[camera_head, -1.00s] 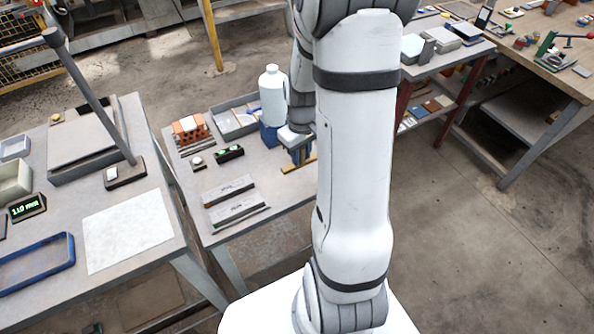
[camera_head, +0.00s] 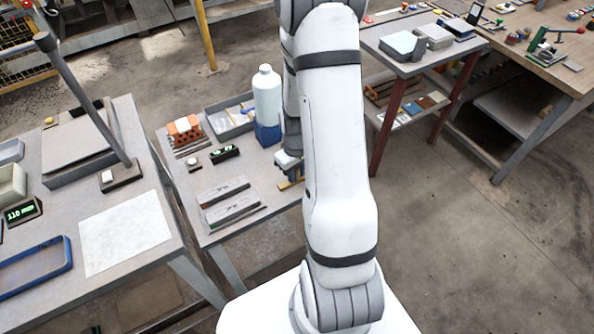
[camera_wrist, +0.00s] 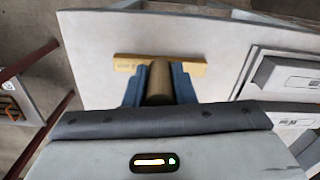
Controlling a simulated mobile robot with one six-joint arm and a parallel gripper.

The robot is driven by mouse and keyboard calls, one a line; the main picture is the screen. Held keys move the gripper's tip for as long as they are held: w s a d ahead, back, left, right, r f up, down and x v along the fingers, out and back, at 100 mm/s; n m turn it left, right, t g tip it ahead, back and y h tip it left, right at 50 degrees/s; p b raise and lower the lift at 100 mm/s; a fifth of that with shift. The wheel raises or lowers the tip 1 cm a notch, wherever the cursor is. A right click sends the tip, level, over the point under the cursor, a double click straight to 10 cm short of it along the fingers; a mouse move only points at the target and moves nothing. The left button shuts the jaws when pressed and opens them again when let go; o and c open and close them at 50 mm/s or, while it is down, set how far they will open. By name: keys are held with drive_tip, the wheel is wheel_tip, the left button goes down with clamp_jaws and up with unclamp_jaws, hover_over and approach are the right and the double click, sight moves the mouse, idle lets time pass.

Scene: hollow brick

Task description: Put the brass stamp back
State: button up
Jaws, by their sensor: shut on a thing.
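My gripper (camera_wrist: 160,92) has two blue fingers closed on the brown round handle (camera_wrist: 159,83) of the brass stamp. The stamp's long brass bar (camera_wrist: 185,64) lies across just beyond the fingertips in the wrist view, with faint marks at one end. In the head view my gripper (camera_head: 289,165) is over the right part of the small grey table (camera_head: 262,205), and the brass bar (camera_head: 288,184) shows below it, partly hidden by my arm. I cannot tell whether the stamp touches the tabletop.

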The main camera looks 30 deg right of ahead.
drive_tip(key=shift+f, duration=0.2)
drive_tip(key=o, duration=0.8)
drive_tip(key=shift+r, duration=0.1)
wheel_tip(320, 180, up, 12)
drive_tip(key=shift+r, duration=0.2)
drive_tip(key=s+a+r+m+t, duration=0.2)
drive_tip(key=s+a+r+t, duration=0.1)
drive_tip(key=s+a+r, duration=0.8)
drive_tip(key=shift+a+v, duration=0.4)
drive_tip(key=shift+v, duration=1.75)
drive_tip(key=shift+s, duration=0.15)
